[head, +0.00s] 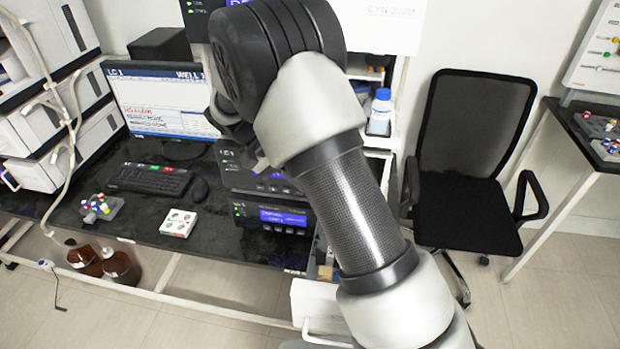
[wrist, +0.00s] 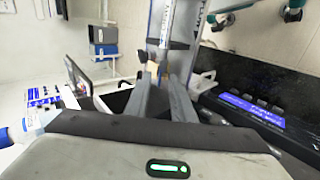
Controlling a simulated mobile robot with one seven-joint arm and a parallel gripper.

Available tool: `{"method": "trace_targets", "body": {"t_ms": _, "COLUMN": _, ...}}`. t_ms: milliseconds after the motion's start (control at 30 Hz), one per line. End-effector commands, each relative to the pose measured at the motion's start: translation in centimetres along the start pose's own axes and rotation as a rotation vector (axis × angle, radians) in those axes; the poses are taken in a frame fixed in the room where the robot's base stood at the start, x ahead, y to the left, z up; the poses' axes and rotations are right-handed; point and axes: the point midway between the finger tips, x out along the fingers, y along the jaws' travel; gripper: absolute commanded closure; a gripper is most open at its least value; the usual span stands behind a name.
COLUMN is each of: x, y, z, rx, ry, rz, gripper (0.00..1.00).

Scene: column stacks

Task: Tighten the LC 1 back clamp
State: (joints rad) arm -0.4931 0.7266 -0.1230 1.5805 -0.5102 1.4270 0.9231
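In the wrist view, my gripper (wrist: 163,80) shows as two grey fingers with a gap between them; it looks open. A pale upright column with blue lettering (wrist: 167,25) stands just beyond the fingertips. A small beige part (wrist: 153,70) shows by the left finger; I cannot tell whether it is a clamp or whether it touches the finger. The LC 1 back clamp cannot be made out for certain. In the head view, my arm covers the upper part of the instrument stack (head: 270,218), and the fingertips are hidden.
A blue-capped bottle (head: 380,110) stands right of my arm. A black chair (head: 465,160) is farther right. Teal parts (wrist: 293,12) show at the wrist view's upper right.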

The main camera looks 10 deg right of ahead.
Motion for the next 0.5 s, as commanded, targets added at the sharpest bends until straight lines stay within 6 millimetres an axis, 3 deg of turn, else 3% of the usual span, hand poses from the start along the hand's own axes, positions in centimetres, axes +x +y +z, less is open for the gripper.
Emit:
{"method": "trace_targets", "body": {"t_ms": 167, "x": -1.9, "y": -0.1, "z": -0.1, "rx": 0.001, "ry": 0.004, "rz": -0.003, "gripper": 0.78}}
{"method": "trace_targets", "body": {"t_ms": 500, "x": -10.1, "y": -0.1, "z": -0.1, "rx": 0.001, "ry": 0.004, "rz": -0.003, "gripper": 0.78}}
